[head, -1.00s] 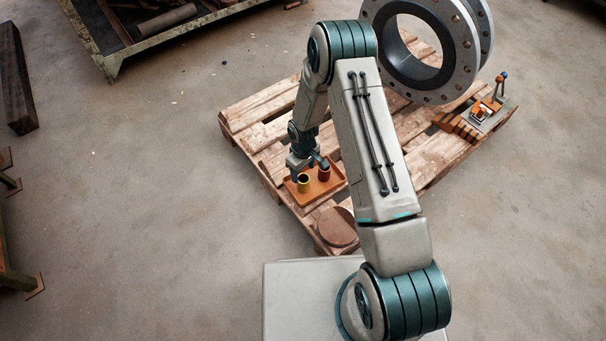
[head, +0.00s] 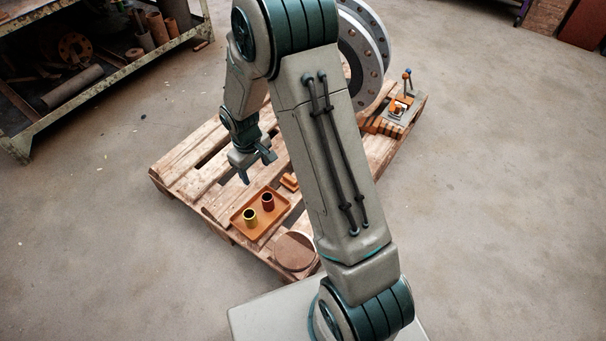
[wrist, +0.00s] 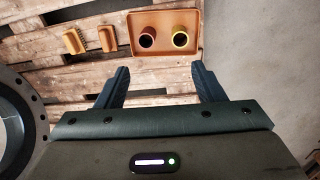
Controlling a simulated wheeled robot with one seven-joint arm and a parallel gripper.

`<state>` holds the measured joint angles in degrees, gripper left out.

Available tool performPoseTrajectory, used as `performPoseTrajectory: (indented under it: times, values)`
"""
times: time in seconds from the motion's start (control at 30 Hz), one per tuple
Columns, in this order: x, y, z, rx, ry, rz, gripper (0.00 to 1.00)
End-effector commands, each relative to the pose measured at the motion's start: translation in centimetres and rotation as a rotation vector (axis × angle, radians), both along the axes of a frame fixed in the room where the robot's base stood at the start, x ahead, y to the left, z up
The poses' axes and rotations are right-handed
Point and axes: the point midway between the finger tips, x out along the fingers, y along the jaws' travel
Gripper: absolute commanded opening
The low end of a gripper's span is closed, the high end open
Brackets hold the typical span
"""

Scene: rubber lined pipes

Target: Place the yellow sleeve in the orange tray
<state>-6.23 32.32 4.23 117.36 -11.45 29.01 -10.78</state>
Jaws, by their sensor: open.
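The yellow sleeve (head: 250,217) stands upright in the orange tray (head: 256,234), beside a red sleeve (head: 267,202). In the wrist view the yellow sleeve (wrist: 180,39) is right of the red sleeve (wrist: 147,38), both inside the tray rim (wrist: 165,57), with a small gap between them. My gripper (head: 258,169) is open and empty, above the pallet and apart from the tray. In the wrist view its two fingers (wrist: 160,80) are spread with nothing between them.
The tray lies on a wooden pallet (head: 188,172). A brown disc (head: 295,251) is near the pallet's front corner. A large flanged pipe (head: 366,60) stands behind my arm.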

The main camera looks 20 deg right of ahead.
Motion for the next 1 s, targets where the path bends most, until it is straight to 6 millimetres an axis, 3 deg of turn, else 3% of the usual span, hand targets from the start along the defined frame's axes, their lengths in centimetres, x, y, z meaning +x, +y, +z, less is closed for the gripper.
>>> performPoseTrajectory:
  times: [0.03,0.2,0.5,0.8,1.0]
  values:
    - [-0.6,-0.5,1.8,-0.002,-0.01,-0.025,0.62]
    - [-3.1,-2.1,6.6,-0.002,-0.025,-0.113,0.62]
    - [-8.9,-4.3,13.4,0.013,-0.048,-0.268,0.62]
    - [-15.8,-5.6,17.9,0.051,-0.067,-0.414,0.62]
    - [-19.6,-6.0,19.2,0.08,-0.072,-0.486,0.62]
